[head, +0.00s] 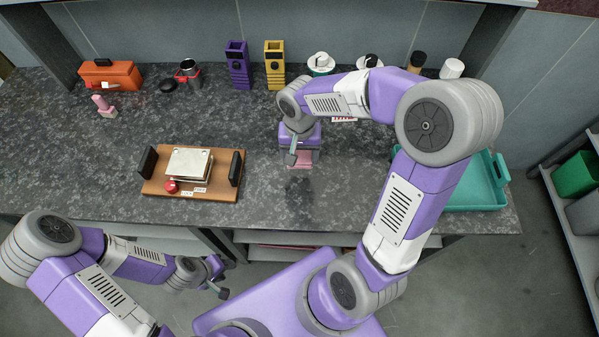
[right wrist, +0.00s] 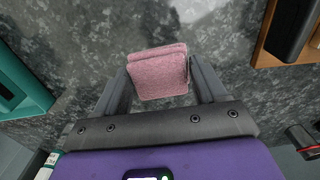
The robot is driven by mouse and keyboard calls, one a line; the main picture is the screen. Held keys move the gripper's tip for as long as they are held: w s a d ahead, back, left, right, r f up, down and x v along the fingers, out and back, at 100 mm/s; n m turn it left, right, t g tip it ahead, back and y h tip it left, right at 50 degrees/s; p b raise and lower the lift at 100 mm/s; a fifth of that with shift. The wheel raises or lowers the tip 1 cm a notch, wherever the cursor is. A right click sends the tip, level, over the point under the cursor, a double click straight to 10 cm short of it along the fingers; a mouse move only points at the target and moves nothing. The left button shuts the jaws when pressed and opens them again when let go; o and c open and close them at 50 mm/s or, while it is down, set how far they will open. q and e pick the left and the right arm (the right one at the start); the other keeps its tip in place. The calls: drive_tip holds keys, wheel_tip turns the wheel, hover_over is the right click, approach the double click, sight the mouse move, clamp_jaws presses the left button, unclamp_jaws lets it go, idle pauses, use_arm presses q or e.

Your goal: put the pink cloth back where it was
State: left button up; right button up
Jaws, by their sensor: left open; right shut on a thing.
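The pink cloth (right wrist: 157,75) is a small folded square between the fingers of my right gripper (right wrist: 158,85) in the right wrist view. In the head view the cloth (head: 300,160) shows just below my right gripper (head: 297,152), which is shut on it over the middle of the counter. The cloth appears held a little above the surface, with a dark patch under it. My left gripper (head: 221,279) is open and empty, low in front of the counter's front edge.
A wooden board with a metal plate (head: 188,164) and a red knob stands left of the cloth. A teal tray (head: 487,190) is at the right. Purple (head: 238,66) and yellow (head: 274,66) holders, an orange box (head: 110,76) and a pink item (head: 104,106) stand farther back. The counter between is clear.

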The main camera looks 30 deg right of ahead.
sight(300, 156)
wheel_tip(300, 156, down, 7)
drive_tip(key=shift+w+f+b, duration=0.1)
drive_tip(key=shift+f+b, duration=0.05)
drive_tip(key=shift+b, duration=1.05)
drive_tip(key=shift+f, duration=0.1)
drive_tip(key=o, duration=1)
drive_tip(key=shift+r, duration=0.25)
wheel_tip(300, 156, up, 12)
drive_tip(key=p, duration=0.4)
